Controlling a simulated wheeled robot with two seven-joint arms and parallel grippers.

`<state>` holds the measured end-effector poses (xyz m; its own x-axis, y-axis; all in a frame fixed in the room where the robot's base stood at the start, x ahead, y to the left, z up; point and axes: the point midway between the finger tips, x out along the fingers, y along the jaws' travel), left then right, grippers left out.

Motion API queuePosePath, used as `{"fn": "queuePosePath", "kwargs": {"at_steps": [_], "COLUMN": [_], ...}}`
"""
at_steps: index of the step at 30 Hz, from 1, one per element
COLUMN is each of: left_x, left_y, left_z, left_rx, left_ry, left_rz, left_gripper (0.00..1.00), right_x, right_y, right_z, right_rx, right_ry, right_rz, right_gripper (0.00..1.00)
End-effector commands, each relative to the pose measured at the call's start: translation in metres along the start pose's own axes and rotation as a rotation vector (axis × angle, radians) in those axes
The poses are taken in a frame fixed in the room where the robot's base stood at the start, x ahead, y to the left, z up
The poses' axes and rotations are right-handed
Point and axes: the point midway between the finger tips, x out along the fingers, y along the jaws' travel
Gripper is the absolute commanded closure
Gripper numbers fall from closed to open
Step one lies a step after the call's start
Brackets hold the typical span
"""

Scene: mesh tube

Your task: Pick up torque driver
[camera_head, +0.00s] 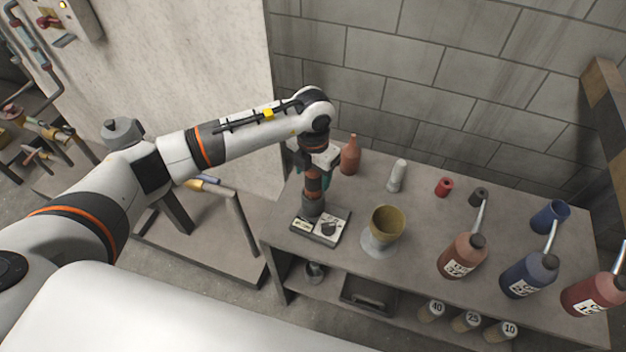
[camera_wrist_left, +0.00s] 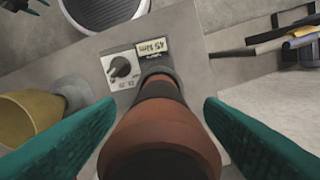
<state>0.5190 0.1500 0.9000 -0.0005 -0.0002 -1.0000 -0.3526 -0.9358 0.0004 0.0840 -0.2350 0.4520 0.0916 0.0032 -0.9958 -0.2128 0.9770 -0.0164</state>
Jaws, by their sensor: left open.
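The torque driver (camera_head: 313,187), with a red-brown and black body, stands upright on a small base with a dial (camera_head: 322,226) at the left end of the workbench. My left gripper (camera_head: 317,167) is over its upper part. In the left wrist view the teal fingers of my left gripper (camera_wrist_left: 161,105) are spread on both sides of the red-brown handle of the torque driver (camera_wrist_left: 160,135), with a visible gap at the tips. My right gripper is not in view.
A yellow-brown cup (camera_head: 388,222) on a pale stand is right of the base. A red-brown bottle (camera_head: 350,155) stands close behind the gripper. Several labelled bottles, such as a brown one (camera_head: 458,257), stand further right. A grey block wall (camera_head: 430,70) is behind the workbench (camera_head: 350,272).

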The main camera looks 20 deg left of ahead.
Motion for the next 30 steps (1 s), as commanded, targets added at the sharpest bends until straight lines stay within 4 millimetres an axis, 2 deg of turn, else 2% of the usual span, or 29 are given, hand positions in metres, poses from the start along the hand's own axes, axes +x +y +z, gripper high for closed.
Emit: {"fn": "queuePosePath", "kwargs": {"at_steps": [3, 10, 20, 26, 30], "left_x": [0.009, 0.01, 0.01, 0.008, -0.001], "left_y": [0.0, 0.0, 0.0, 0.0, 0.0], "left_z": [0.001, 0.0, 0.0, -0.001, -0.002], "left_rx": [0.0, 0.0, 0.0, 0.0, 0.001], "left_ry": [-0.001, 0.001, 0.0, 0.003, 0.006], "left_rz": [0.0, 0.0, 0.0, 0.0, 0.0], "left_gripper": [0.37, 0.37, 0.9, 0.9, 0.9], "right_x": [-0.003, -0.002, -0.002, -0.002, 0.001], "right_y": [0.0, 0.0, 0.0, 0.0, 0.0], "right_z": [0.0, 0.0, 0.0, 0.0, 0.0], "right_rx": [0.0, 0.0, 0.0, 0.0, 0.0], "right_ry": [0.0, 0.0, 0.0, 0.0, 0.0], "right_rz": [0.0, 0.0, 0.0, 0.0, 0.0], "right_gripper": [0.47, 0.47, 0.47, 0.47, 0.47]}}
